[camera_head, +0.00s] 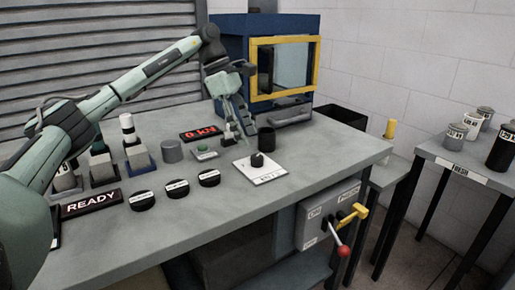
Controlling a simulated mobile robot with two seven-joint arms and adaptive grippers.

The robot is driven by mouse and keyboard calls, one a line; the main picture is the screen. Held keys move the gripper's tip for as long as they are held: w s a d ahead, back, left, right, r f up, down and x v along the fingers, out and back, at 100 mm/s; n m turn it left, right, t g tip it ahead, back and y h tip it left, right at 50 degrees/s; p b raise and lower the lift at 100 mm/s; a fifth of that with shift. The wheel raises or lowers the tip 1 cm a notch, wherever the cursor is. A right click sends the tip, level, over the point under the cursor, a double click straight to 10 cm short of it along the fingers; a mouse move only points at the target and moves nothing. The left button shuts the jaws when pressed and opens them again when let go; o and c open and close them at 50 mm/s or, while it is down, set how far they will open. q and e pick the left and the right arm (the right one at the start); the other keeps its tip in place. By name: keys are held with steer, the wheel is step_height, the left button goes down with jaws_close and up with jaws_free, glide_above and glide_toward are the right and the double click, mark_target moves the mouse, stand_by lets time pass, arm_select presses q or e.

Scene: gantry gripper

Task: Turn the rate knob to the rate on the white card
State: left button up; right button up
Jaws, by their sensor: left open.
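A black knob (257,160) sits on a pale square plate (268,173) with small marks at its front right edge, too small to read. My left gripper (238,137) hangs just behind and left of the knob, pointing down, open and apart from it. A black cup-shaped piece (266,140) stands behind the knob. I cannot make out a separate white card with a readable rate. The right gripper is not in view.
A blue cabinet (232,45) with a yellow-framed window stands behind.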

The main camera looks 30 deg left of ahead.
mark_target(256, 156)
arm_select(q)
steer(key=x, duration=0.6)
steer(key=shift+d+f, duration=0.15)
jaws_close()
